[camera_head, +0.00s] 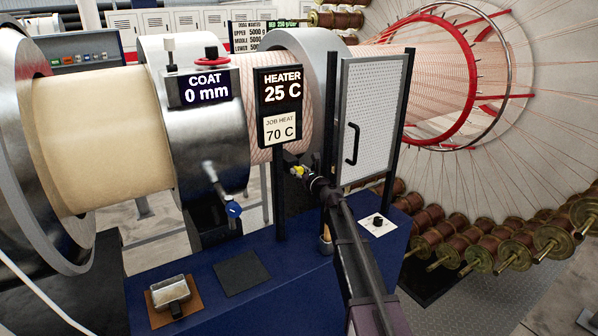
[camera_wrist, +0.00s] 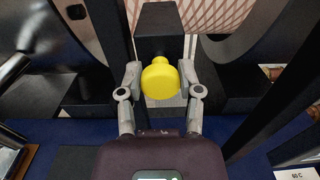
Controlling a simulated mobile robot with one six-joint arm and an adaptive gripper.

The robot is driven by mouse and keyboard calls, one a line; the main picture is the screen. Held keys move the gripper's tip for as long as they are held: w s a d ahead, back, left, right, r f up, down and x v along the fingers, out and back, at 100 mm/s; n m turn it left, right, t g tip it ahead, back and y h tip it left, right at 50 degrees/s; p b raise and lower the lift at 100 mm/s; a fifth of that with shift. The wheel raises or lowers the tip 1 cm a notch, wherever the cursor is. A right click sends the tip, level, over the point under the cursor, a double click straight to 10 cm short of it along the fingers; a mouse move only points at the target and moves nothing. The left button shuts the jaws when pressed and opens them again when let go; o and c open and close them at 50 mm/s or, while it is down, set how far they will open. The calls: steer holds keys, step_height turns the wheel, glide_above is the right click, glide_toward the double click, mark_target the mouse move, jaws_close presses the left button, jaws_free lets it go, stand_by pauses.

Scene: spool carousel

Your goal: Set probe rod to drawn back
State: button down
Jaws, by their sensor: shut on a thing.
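The yellow knob (camera_wrist: 160,82), which looks like the end of the probe rod, sits in front of a black block (camera_wrist: 155,45) in the wrist view. My gripper (camera_wrist: 160,76) has one finger on each side of the knob and is shut on it. The knob hides any rod behind it, so I cannot tell how far the rod is drawn. In the head view the knob (camera_head: 296,170) shows small and yellow below the heater sign, with my gripper (camera_head: 300,172) at it from the lower right.
The heater sign (camera_head: 279,105) reads 25 C, with a job heat card of 70 C below. A mesh guard door (camera_head: 371,120) with a black handle stands right of my gripper. A blue-tipped lever (camera_head: 233,209) is at the left. A small tray (camera_head: 171,293) lies on the blue bench.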

mark_target(300, 171)
steer(key=v, duration=0.5)
steer(key=shift+s+d, duration=0.1)
steer(key=shift+s, duration=0.25)
steer(key=shift+c, duration=1.3)
jaws_free()
steer(key=shift+s+d, duration=0.1)
steer(key=v, duration=1.1)
steer(key=shift+s+d, duration=0.15)
steer(key=shift+s, duration=0.15)
